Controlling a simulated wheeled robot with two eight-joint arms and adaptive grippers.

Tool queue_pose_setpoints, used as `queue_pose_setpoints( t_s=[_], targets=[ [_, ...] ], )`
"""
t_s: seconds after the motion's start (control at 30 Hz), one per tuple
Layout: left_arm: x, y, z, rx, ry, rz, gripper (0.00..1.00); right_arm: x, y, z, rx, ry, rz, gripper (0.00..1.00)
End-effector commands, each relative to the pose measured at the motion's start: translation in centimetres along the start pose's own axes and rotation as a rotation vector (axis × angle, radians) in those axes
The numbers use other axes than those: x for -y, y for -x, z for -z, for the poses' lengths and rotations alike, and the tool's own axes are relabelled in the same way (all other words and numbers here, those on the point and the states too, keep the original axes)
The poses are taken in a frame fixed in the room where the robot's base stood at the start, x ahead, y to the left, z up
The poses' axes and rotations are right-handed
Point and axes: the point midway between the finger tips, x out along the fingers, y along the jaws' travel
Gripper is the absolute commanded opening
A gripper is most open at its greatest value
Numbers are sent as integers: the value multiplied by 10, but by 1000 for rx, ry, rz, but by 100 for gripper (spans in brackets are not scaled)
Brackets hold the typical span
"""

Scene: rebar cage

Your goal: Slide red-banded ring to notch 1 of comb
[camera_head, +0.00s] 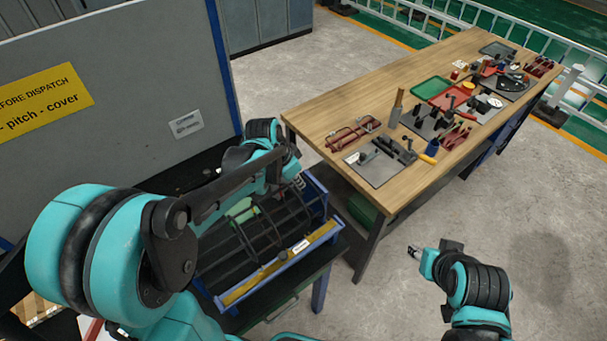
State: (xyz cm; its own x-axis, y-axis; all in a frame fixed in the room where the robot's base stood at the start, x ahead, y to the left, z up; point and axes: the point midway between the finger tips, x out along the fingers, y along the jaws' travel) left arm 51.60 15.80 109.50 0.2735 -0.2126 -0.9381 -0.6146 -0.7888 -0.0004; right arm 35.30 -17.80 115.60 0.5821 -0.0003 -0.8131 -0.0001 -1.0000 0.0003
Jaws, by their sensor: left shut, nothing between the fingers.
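The rebar cage (262,237), a set of dark bars and rings, lies in a blue frame (318,197) on a dark bench at the lower middle. A yellow strip (253,286) with a small white label runs along its near side; it may be the comb, but no notch numbers are readable. I cannot make out a red band on any ring. My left gripper (292,174) is over the far end of the cage, shut and empty, partly hidden by its own wrist. My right gripper (415,251) is over bare floor, right of the bench; its fingers are too small to judge.
A green piece (243,209) shows among the bars. A grey panel (130,100) with a yellow sign stands behind the cage on the left. A long wooden workbench (330,110) with tools and trays is at the upper right.

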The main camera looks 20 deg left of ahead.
Motion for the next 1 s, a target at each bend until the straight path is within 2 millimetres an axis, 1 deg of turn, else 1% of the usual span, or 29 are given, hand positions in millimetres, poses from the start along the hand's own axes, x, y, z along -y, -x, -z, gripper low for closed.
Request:
queue_pose_setpoints(
  t_s=[0.03,0.13,0.5,0.73,1.0],
  targets=[
    [0,1,-4,0,1,0,0,0,0,0,0,0,0,40],
    [0,2,-8,0,0,0,0,0,0,0,0,0,0,40],
    [0,2,-11,0,0,0,0,0,0,0,0,0,0,40],
    [0,10,-32,1,1,0,0,0,1,1,0,0,0,40],
    [0,10,-31,1,-1,0,0,0,1,1,0,0,0,40]
  ],
)
